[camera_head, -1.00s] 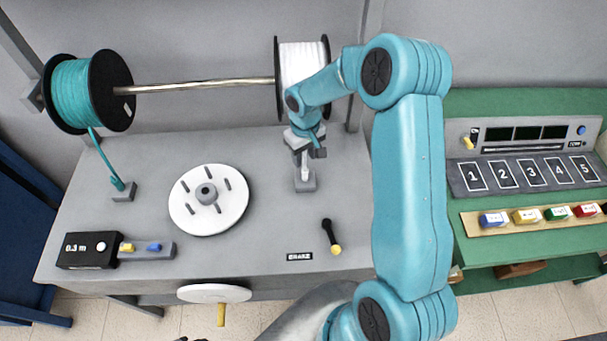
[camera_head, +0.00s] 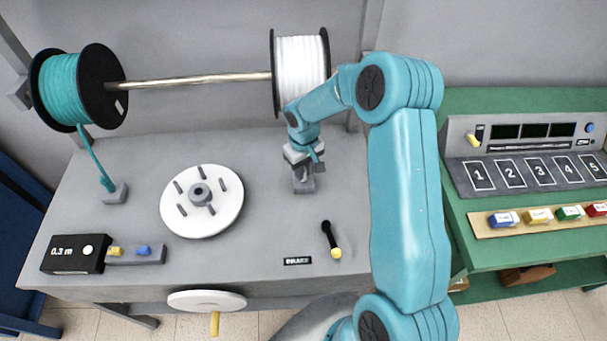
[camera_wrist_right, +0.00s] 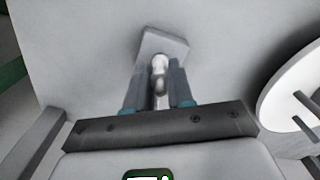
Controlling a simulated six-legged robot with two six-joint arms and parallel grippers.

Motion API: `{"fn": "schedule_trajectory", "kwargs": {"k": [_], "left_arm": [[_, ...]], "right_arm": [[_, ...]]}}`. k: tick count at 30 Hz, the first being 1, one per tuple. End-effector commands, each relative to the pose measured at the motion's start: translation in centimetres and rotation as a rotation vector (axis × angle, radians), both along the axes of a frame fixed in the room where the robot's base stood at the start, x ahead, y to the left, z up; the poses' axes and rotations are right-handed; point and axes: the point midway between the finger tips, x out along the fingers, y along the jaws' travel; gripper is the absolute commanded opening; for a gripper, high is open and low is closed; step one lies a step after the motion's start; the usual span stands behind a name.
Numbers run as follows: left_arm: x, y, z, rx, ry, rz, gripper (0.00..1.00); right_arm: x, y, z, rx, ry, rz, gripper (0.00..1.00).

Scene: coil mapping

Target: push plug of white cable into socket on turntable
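The white cable's plug (camera_wrist_right: 159,72) stands in a small grey holder block (camera_head: 304,185) below the white spool (camera_head: 301,68). My right gripper (camera_head: 304,172) is low over this block. In the right wrist view my two fingers (camera_wrist_right: 159,88) stand on either side of the plug, with a narrow gap visible; contact is not clear. The white turntable (camera_head: 222,222) lies flat to the left of the block, with a grey hub (camera_head: 201,193) at its middle and several pegs around it. I cannot make out the socket's opening. My left gripper is not in view.
A teal spool (camera_head: 60,88) hangs at the left, its cable running to another block (camera_head: 115,194). A black 0.3 m box (camera_head: 75,254) and a black lever with yellow tip (camera_head: 331,240) are on the grey table (camera_head: 255,225). A green bench (camera_head: 465,258) stands right.

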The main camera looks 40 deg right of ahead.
Motion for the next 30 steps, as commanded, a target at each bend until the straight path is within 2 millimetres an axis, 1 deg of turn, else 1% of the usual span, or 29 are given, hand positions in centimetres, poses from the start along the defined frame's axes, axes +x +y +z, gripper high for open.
{"fn": "schedule_trajectory", "kwargs": {"k": [1, 2, 3, 13, 30], "left_arm": [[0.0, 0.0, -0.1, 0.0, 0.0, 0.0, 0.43], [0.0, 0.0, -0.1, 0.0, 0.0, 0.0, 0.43], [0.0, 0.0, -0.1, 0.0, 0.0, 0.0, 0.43], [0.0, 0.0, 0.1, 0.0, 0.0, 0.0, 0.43], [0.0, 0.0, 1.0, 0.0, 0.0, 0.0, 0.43]], "right_arm": [[0.1, 0.0, -0.1, 0.0, -0.005, 0.001, 0.12], [0.1, 0.0, -0.1, 0.0, -0.005, 0.001, 0.02], [0.1, 0.0, -0.1, 0.0, -0.005, 0.001, 0.0], [0.1, 0.0, 0.0, 0.0, -0.005, 0.002, 0.0], [0.2, 0.0, 1.7, 0.0, -0.006, 0.001, 0.0]]}}
